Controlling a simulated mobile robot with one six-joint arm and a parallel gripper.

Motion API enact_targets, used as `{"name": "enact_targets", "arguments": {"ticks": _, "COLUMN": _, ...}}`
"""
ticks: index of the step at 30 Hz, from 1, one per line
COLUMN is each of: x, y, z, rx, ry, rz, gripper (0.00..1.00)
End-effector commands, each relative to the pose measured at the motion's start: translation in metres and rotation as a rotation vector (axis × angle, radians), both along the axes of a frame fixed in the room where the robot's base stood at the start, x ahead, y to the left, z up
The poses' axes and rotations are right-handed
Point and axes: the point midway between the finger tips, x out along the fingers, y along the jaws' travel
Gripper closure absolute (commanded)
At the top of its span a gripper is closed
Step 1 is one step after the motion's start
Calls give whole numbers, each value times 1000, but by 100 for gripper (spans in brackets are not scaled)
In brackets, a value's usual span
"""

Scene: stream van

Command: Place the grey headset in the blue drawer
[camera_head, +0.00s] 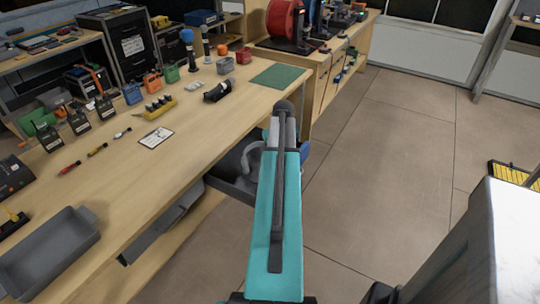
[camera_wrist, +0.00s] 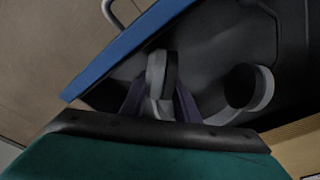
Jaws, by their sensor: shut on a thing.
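The grey headset (camera_wrist: 258,98) is in my gripper (camera_wrist: 160,98) in the wrist view; the dark fingers close on one ear cup, and the other cup sticks out to the right. The blue drawer (camera_wrist: 122,50) is open, with its blue front edge running diagonally and its dark interior behind the headset. The headset is over or inside the drawer; I cannot tell whether it touches the bottom. In the head view, the headset's curved grey band (camera_head: 247,158) shows at the open drawer (camera_head: 232,186), left of my arm, which hides my gripper there.
The long wooden workbench (camera_head: 205,125) has a green mat (camera_head: 277,76), a clipboard (camera_head: 156,138), several radios and small tools on it. A grey tray (camera_head: 48,258) stands at the near left. Another grey drawer (camera_head: 165,225) is partly open under the bench.

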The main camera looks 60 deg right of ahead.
Motion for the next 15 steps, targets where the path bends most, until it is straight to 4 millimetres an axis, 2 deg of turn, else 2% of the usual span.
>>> {"name": "enact_targets", "arguments": {"ticks": 9, "x": 40, "y": -1, "z": 0, "rx": 1, "ry": -1, "rz": 1, "gripper": 99}}
{"name": "enact_targets", "arguments": {"ticks": 15, "x": 36, "y": 0, "z": -11, "rx": 0, "ry": 0, "rz": -1, "gripper": 99}}
